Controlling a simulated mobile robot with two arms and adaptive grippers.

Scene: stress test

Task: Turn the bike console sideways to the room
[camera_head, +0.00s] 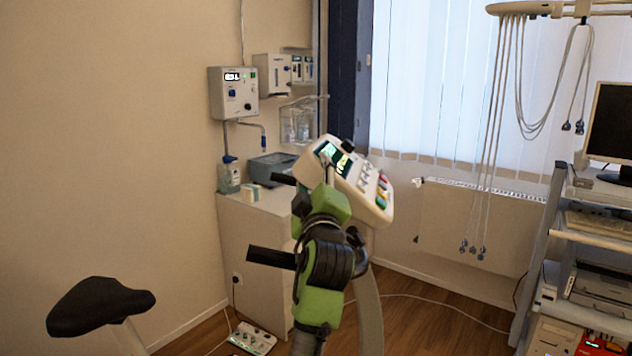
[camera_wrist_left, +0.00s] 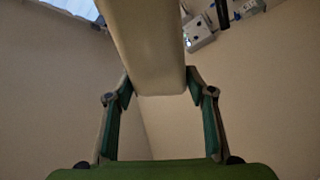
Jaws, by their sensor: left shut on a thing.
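The bike console (camera_head: 345,182) is a cream panel with a lit green display and coloured buttons, tilted on top of the bike's column (camera_head: 369,310). My left gripper (camera_head: 325,182) reaches up to its lower left part; my green and black wrist hides much of the contact. In the left wrist view, the fingers of my left gripper (camera_wrist_left: 160,84) are shut on the console (camera_wrist_left: 148,45), one on each side of its pale body. Black handlebar grips (camera_head: 271,258) stick out to the left. My right gripper is not in view.
The bike's black saddle (camera_head: 98,304) is at the lower left. A white cabinet (camera_head: 255,235) with a bottle (camera_head: 229,176) and a grey-blue box stands behind. A cart (camera_head: 590,235) with a monitor is at the right. Cables (camera_head: 495,130) hang from an overhead arm.

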